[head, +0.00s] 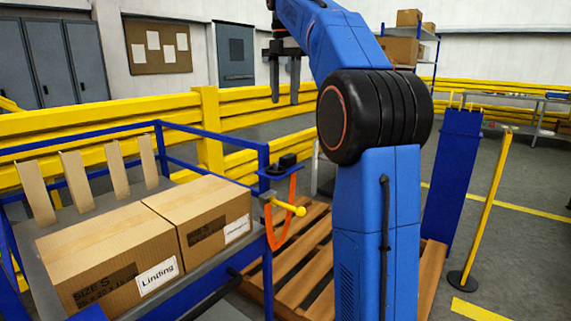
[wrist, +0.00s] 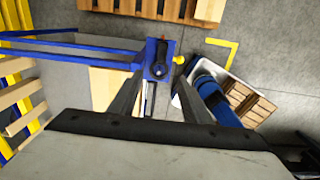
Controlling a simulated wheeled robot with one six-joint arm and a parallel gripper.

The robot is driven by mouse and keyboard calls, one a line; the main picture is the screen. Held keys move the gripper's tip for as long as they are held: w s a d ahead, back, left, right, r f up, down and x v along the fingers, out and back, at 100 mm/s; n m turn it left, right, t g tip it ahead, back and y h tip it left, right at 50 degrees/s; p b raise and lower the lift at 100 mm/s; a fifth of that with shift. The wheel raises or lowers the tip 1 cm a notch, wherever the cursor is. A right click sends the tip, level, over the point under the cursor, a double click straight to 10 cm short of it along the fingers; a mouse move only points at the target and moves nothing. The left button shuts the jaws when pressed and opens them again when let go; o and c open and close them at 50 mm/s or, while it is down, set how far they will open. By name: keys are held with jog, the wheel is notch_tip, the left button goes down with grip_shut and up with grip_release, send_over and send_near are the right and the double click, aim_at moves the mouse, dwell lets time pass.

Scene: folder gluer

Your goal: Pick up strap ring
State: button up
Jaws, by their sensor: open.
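An orange strap loop (head: 291,200) hangs from a blue bracket at the corner post of the blue frame; I take it to be the strap ring. Black round parts (head: 288,160) sit on top of that bracket. In the wrist view the blue bracket (wrist: 158,48) with a dark round part (wrist: 158,70) shows just beyond and between the fingertips; the orange loop cannot be made out there. My gripper (head: 285,92) is open and empty, fingers pointing down, above the bracket and apart from it. Its spread fingers also show in the wrist view (wrist: 160,84).
A yellow ball-ended lever (head: 300,211) sticks out beside the strap. Two cardboard boxes (head: 105,258) stand on the blue-framed table at left. A wooden pallet (head: 300,262) lies on the floor behind my arm. Yellow rails (head: 210,125) run behind; a yellow post (head: 487,205) stands at right.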

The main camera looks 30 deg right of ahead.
aim_at(286, 156)
jog(key=f, duration=1.7)
jog(key=shift+s+f, duration=0.15)
jog(key=shift+s, duration=0.05)
grip_shut()
notch_tip(286, 156, up, 9)
jog(key=s+a, duration=0.4)
jog(key=a, duration=0.7)
